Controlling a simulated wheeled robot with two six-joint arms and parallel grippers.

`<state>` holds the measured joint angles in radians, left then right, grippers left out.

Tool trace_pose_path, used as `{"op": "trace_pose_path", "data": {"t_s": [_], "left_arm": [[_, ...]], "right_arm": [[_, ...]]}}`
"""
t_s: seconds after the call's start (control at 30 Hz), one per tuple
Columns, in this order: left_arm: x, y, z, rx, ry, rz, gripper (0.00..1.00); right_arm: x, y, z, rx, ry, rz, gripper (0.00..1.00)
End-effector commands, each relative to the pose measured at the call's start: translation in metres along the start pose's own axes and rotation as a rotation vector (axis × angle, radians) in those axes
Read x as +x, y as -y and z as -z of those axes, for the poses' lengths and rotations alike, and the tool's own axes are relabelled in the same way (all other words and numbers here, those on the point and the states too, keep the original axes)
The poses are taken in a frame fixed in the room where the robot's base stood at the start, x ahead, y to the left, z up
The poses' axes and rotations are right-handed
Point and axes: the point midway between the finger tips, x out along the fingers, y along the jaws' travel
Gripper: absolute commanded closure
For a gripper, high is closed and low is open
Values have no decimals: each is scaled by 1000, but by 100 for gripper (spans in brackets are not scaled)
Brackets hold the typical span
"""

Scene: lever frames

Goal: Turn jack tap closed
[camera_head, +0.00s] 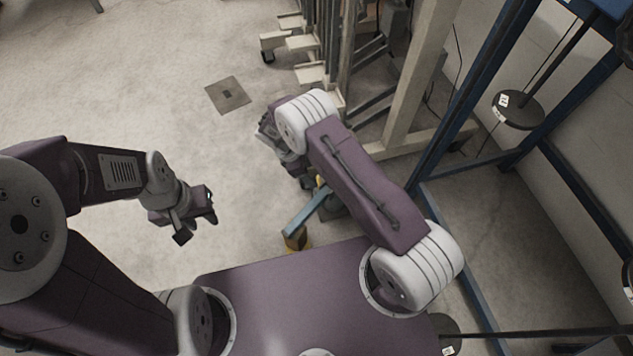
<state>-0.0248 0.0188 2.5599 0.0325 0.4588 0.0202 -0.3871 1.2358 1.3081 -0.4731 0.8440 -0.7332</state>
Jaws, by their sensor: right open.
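A blue bar (309,212) runs diagonally on the floor side just past my purple base, with an orange-yellow foot (296,240) at its lower end. It looks like part of the jack; the tap itself cannot be made out. My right arm bends over this spot. My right gripper (322,190) is open, mostly hidden under the forearm, close to the upper end of the blue bar. Whether it touches anything cannot be told. My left gripper (196,228) is open and empty above bare floor, to the left of the blue bar.
A cream metal rack (400,100) stands behind my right arm. A blue frame (470,100) with a dark weight plate (517,110) stands at the right. A square floor plate (228,95) lies on the open concrete at upper left.

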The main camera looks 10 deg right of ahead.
Motion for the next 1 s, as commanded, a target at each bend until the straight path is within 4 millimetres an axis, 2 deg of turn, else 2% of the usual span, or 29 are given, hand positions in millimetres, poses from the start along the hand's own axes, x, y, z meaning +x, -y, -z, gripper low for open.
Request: {"op": "trace_pose_path", "data": {"t_s": [0.03, 0.23, 0.33, 0.53, 0.57, 0.7, 0.73, 1.0], "left_arm": [[16, 0, -2, 0, 0, 0, 65], [46, 1, -5, 0, 0, 0, 65], [50, 1, -5, 0, 0, 0, 65], [47, 1, -5, 0, 0, 0, 65], [47, 1, -5, 0, 0, 0, 65], [47, 1, -5, 0, 0, 0, 65], [47, 1, -5, 0, 0, 0, 65], [47, 1, -5, 0, 0, 0, 65]], "right_arm": [[19, 0, 3, 2, 1, 2, 36], [60, 0, 3, 3, 1, 2, 36], [66, 0, 1, 3, -1, 1, 36], [64, 0, 0, 3, -1, 1, 36], [64, 0, 0, 3, -1, 1, 42], [64, 0, 0, 2, -1, 1, 81], [64, 0, 0, 3, -1, 1, 86], [63, 0, 0, 6, -1, 2, 86]]}}
